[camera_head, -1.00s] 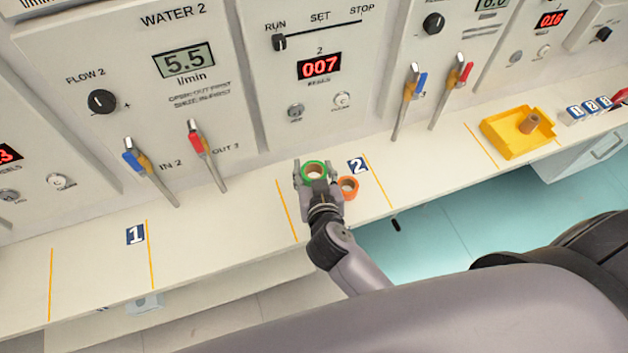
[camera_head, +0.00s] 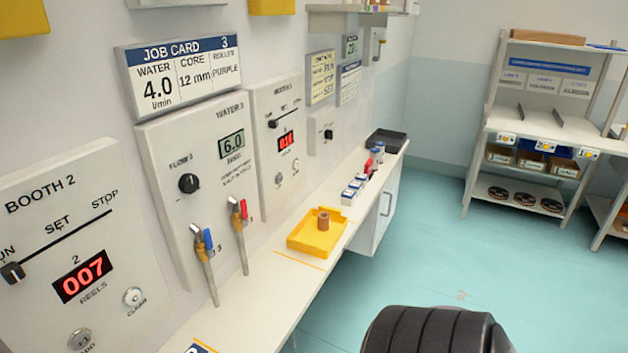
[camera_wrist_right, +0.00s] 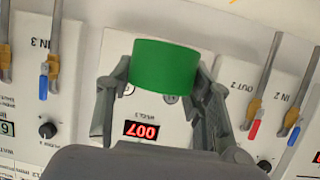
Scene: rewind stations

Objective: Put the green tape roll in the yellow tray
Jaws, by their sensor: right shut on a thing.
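The green tape roll (camera_wrist_right: 163,66) is between the two fingers of my right gripper (camera_wrist_right: 164,80) in the right wrist view. The fingers are shut on it from both sides. The head view does not show the roll or either gripper. The yellow tray (camera_head: 298,240) sits on the white counter in the head view, beyond the booth 3 water taps. A small brown cylinder (camera_head: 323,219) stands in the tray. My left gripper is in neither view.
Taps with blue (camera_head: 208,238) and red (camera_head: 243,209) handles rise beside the tray. Small labelled blocks (camera_head: 351,190) and a black tray (camera_head: 386,141) stand farther along the counter. A shelf rack (camera_head: 535,150) stands across the open teal floor.

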